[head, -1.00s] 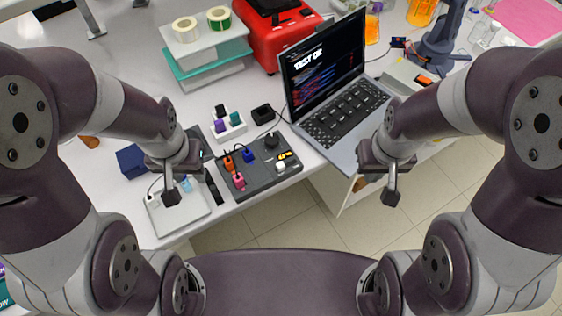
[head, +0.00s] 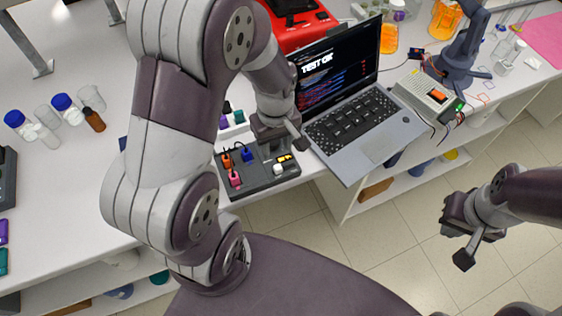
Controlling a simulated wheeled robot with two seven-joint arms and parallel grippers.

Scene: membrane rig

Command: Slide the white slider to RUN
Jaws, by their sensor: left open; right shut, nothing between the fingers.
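The dark grey control panel (head: 254,183) lies near the table's front edge. A small white piece (head: 278,169), which looks like the slider, sits at its front right, below a small yellow-lit display (head: 285,158). Labels such as RUN are too small to read. Orange (head: 227,160), blue (head: 247,154) and pink (head: 235,178) plugs stand on its left part. My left gripper (head: 301,143) is open above the panel's back right corner, behind the white piece and apart from it. It hides the black knob. My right gripper (head: 462,250) is shut and empty over the floor at right.
An open laptop (head: 372,140) stands just right of the panel, close to my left gripper. A white rack with coloured blocks (head: 238,117) is partly hidden behind my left arm. Bottles (head: 93,119) stand at left. Floor space at right is free.

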